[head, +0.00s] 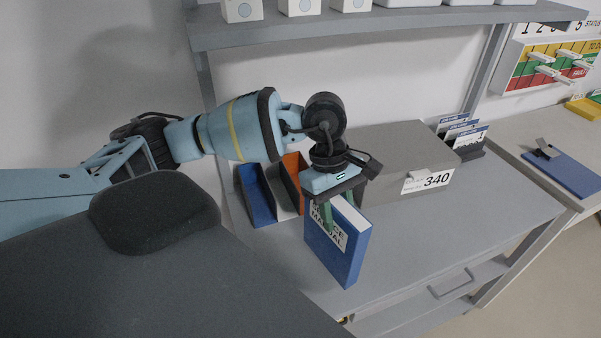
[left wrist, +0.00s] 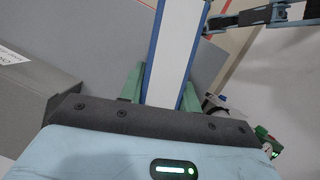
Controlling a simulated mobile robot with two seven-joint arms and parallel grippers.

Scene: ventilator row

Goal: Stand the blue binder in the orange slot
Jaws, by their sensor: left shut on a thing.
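The blue binder (head: 350,262), with white pages and a white label with dark lettering, is upright in my left gripper (head: 340,212). The green fingers are shut on its upper part. In the left wrist view the binder (left wrist: 172,55) runs away from between the fingers. I cannot tell whether its lower edge touches the bench. The orange slot (head: 292,166) stands behind and left of the binder, partly hidden by my gripper. The binder is outside it. Parts of my other arm seem to show at the right in the left wrist view, too unclear to read its gripper.
A blue slot (head: 256,194) and a pale slot (head: 282,192) stand beside the orange one. A grey box (head: 390,150) marked 340 stands close behind my gripper. A shelf (head: 400,21) hangs above. The grey bench (head: 440,220) is clear at right.

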